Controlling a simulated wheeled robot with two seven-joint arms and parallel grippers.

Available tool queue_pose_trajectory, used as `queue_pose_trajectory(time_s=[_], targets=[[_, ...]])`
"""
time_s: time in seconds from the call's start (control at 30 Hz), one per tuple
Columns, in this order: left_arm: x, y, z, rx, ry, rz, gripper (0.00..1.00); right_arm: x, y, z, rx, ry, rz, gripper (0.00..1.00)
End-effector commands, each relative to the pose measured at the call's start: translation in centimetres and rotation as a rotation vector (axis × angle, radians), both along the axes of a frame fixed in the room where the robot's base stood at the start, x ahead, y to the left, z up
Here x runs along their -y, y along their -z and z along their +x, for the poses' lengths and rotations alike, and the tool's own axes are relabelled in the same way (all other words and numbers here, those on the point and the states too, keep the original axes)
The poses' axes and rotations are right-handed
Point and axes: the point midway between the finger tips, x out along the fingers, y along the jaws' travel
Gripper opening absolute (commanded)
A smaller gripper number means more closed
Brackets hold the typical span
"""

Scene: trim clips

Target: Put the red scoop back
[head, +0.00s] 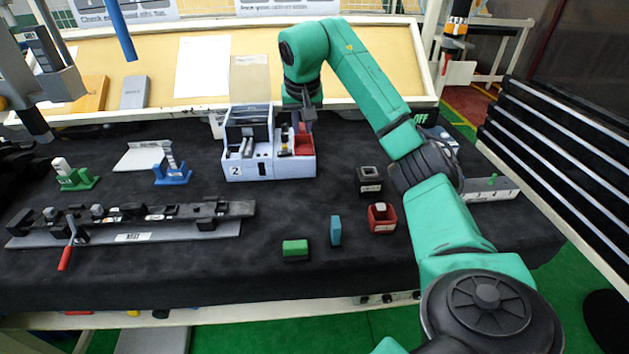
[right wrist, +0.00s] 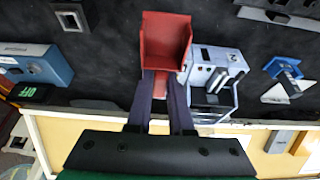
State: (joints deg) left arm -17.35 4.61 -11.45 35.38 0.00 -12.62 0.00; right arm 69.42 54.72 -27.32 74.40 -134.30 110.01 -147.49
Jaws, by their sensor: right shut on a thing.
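The red scoop (head: 304,146) is an open, box-shaped scoop at the right part of the white organizer (head: 268,172) marked 2. My right gripper (head: 303,120) is shut on the scoop's handle, coming in from above and behind. In the right wrist view the scoop (right wrist: 165,38) sits at the tips of my gripper (right wrist: 162,82), with its open side in sight. The organizer (right wrist: 205,70) shows just beside it there. I cannot tell whether the scoop touches the organizer.
A black holder (head: 369,181), a red block-shaped holder (head: 382,218), a blue block (head: 336,231) and a green block (head: 295,250) stand in front and to the right. A long clip fixture (head: 130,225) lies at the left. The black mat before the organizer is clear.

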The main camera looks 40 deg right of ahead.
Motion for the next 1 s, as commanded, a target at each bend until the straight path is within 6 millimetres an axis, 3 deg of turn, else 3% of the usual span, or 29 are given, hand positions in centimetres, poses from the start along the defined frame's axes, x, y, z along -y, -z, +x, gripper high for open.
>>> queue_pose_trajectory(time_s=[0.2, 0.4, 0.7, 1.0], targets=[[0.0, 0.4, 0.2, 0.003, 0.0, -0.001, 0.5, 0.0, 7.2, -0.1, -0.009, 0.0, -0.002, 0.0], [0.1, -0.2, 0.4, 0.007, 0.0, -0.001, 0.5, 0.0, 13.2, -0.1, -0.006, -0.002, 0.0, 0.0], [0.1, -1.0, 0.4, 0.007, 0.0, -0.001, 0.5, -0.1, 18.4, 0.0, -0.002, -0.001, 0.001, 0.0], [0.1, -0.8, 0.4, 0.007, 0.0, -0.001, 0.5, 0.0, 19.1, 0.0, 0.0, 0.0, -0.003, 0.0]])
